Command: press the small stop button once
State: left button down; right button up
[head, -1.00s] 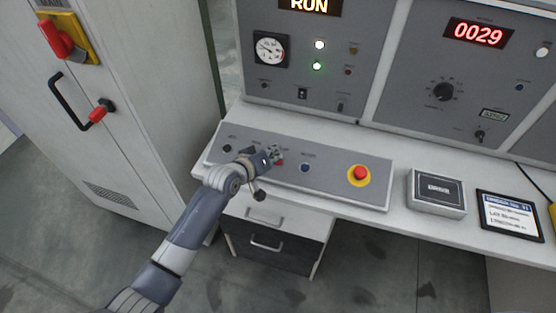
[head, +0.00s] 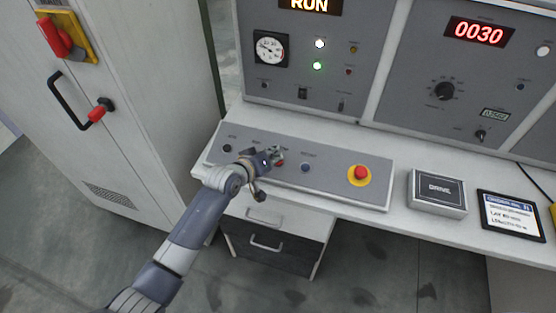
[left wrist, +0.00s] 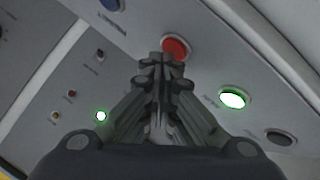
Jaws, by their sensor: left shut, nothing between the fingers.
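The small red stop button (head: 280,163) is on the sloped desk panel (head: 335,182), partly hidden by my left gripper (head: 277,155). In the left wrist view the red button (left wrist: 176,46) shows just beyond the tips of my left gripper (left wrist: 161,62). The fingers are shut and empty, pointing at the button. I cannot tell whether the tips touch it. The display above reads RUN (head: 309,5). My right gripper is in neither view.
A green lit button (left wrist: 233,98) and a black one (left wrist: 280,137) sit to one side of the red button, a blue button (head: 305,168) to the other. A large red mushroom button (head: 361,173) on yellow is farther right. A DRIVE box (head: 437,191) stands beside the panel.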

pick_arm(q)
jog(key=shift+f, duration=0.3)
dwell(0.5)
jog(key=shift+s+r+p, duration=0.2)
jog(key=shift+r+p, duration=0.6)
jog(key=shift+p, duration=0.05)
jog(key=r+p, duration=0.1)
jog(key=p, duration=0.1)
jog(key=s+r+p, duration=0.1)
jog(key=r, duration=0.1)
jog(key=r+p, duration=0.1)
jog(key=p, duration=0.1)
jog(key=shift+s+a+r+p, duration=0.15)
jog(key=shift+a+r+p, duration=0.15)
jog(key=shift+r, duration=0.1)
dwell(0.4)
